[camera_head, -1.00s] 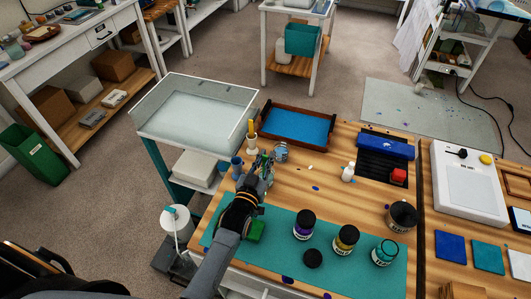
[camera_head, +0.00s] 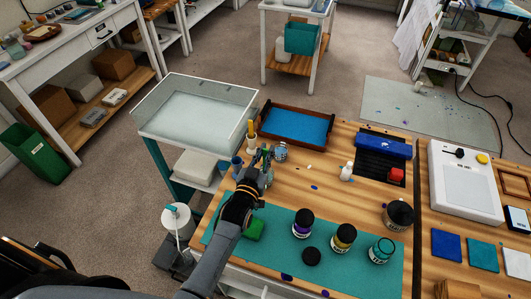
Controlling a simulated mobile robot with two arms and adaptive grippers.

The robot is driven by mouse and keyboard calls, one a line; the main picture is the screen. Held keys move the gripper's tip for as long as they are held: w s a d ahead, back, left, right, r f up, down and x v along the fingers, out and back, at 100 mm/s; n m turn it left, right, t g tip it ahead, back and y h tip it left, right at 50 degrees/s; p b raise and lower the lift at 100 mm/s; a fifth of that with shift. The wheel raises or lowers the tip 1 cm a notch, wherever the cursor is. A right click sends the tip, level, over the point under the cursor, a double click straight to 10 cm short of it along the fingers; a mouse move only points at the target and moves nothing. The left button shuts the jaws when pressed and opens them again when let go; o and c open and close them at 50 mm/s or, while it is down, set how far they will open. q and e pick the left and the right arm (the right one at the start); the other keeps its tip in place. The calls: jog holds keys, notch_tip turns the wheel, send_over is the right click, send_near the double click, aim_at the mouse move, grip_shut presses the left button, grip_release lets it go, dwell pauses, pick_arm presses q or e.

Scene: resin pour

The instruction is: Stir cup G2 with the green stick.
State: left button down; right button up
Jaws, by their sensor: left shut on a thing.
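My left gripper (camera_head: 258,166) is over the far left part of the wooden bench, its arm coming in from the lower left. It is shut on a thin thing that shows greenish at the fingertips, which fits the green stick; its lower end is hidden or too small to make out. Small cups stand close around the gripper: a blue cup (camera_head: 236,165) just to its left and a clear cup (camera_head: 281,153) to its right. No G2 label is readable, so I cannot tell which cup it is. My right gripper is not in view.
A holder with a yellow-handled tool (camera_head: 251,135) stands just behind the gripper. A blue-lined tray (camera_head: 297,125) lies behind the cups. The middle of the bench is mostly clear.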

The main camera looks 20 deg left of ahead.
aim_at(265, 149)
pick_arm(q)
notch_tip(265, 149, up, 3)
jog(key=shift+p, duration=1.05)
jog(key=shift+r+p, duration=0.8)
jog(key=shift+r, duration=0.35)
jog(key=shift+r, duration=2.5)
